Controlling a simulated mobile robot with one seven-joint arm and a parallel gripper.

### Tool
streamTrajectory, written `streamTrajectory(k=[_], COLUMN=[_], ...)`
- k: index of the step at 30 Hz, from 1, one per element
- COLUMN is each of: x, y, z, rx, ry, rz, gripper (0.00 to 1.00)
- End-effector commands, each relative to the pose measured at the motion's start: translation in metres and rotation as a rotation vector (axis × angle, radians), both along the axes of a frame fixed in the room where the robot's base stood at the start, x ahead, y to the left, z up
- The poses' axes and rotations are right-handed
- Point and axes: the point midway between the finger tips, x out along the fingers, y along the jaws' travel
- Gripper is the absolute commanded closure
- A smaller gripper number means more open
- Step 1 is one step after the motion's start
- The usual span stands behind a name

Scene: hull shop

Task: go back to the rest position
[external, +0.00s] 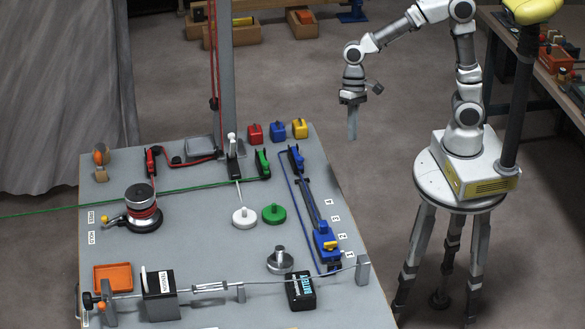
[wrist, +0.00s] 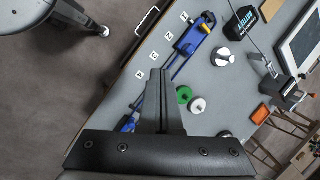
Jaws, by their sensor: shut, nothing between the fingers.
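My gripper (external: 352,122) hangs from my raised arm at the upper right in the external view, with its fingers pointing down. It is above the floor, just beyond the right edge of the grey table as pictured, apart from everything. In the wrist view my gripper (wrist: 160,75) shows its two fingers together with nothing between them. Behind it in that view lie the grey table and its hardware.
The grey table (external: 200,250) carries a winch (external: 143,208), a blue sliding car (external: 326,245), white (external: 244,217) and green (external: 274,213) knobs, a dark box (external: 300,291) and an orange tray (external: 112,277). A post (external: 226,80) rises at the back. Floor is clear between table and my stand.

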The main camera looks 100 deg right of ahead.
Motion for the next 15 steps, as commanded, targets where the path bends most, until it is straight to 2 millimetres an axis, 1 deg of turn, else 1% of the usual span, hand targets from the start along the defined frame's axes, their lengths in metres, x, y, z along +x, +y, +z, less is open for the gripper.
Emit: streamTrajectory(k=[1,6,9,12,15], x=[-0.013,-0.048,-0.066,-0.084,-0.103], y=[0.004,0.003,-0.001,-0.004,-0.009], z=[0.009,0.031,0.044,0.056,0.066], rx=[-0.061,-0.252,-0.344,-0.416,-0.472], ry=[-0.052,-0.203,-0.28,-0.345,-0.405], rz=[0.111,0.454,0.601,0.696,0.754], gripper=[1.0,1.0,1.0,1.0,1.0])
